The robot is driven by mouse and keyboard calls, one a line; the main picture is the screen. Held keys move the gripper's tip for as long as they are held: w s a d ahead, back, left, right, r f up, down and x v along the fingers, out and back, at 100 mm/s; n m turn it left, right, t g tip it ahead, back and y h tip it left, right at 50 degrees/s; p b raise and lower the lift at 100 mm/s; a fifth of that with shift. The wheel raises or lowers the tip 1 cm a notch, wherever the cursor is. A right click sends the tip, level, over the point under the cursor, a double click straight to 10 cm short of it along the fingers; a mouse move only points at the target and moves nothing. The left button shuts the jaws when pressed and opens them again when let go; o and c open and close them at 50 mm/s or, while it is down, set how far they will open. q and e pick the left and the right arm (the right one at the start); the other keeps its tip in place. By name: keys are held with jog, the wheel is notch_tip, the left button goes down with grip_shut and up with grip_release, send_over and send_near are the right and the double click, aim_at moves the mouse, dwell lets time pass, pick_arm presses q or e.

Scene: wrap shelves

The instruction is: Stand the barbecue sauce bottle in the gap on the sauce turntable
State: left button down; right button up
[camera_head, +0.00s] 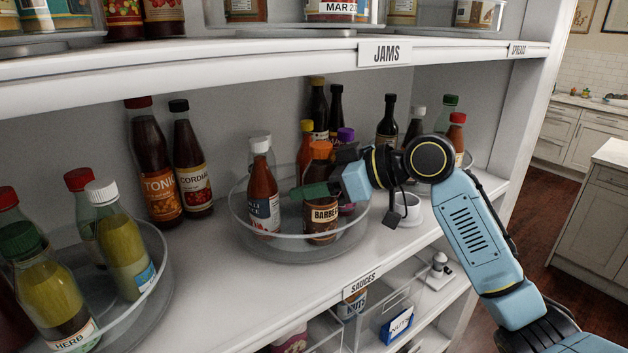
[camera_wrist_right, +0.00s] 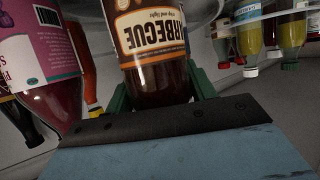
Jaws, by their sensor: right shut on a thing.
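The barbecue sauce bottle (camera_head: 320,217) has dark brown sauce, an orange cap and a cream label. It stands upright within the clear round sauce turntable (camera_head: 291,250), at its front right. Whether its base touches the turntable floor I cannot tell. My right gripper (camera_head: 314,191) reaches in from the right, its green fingers shut on the bottle's upper part. In the right wrist view the bottle (camera_wrist_right: 152,45) sits between the green fingers (camera_wrist_right: 160,100). A red sauce bottle with a white cap (camera_head: 263,192) stands to its left on the turntable. My left gripper is not in view.
Tonic (camera_head: 158,175) and cordial (camera_head: 190,165) bottles stand left of the turntable. Another clear turntable (camera_head: 150,300) holds herb bottles at front left. The jams shelf edge (camera_head: 300,58) overhangs above.

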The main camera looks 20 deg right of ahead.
jog(key=o, duration=0.8)
jog(key=shift+f, duration=0.1)
jog(key=o, duration=0.5)
jog(key=shift+r, duration=0.2)
jog(key=b+v, duration=0.2)
jog(key=v, duration=1)
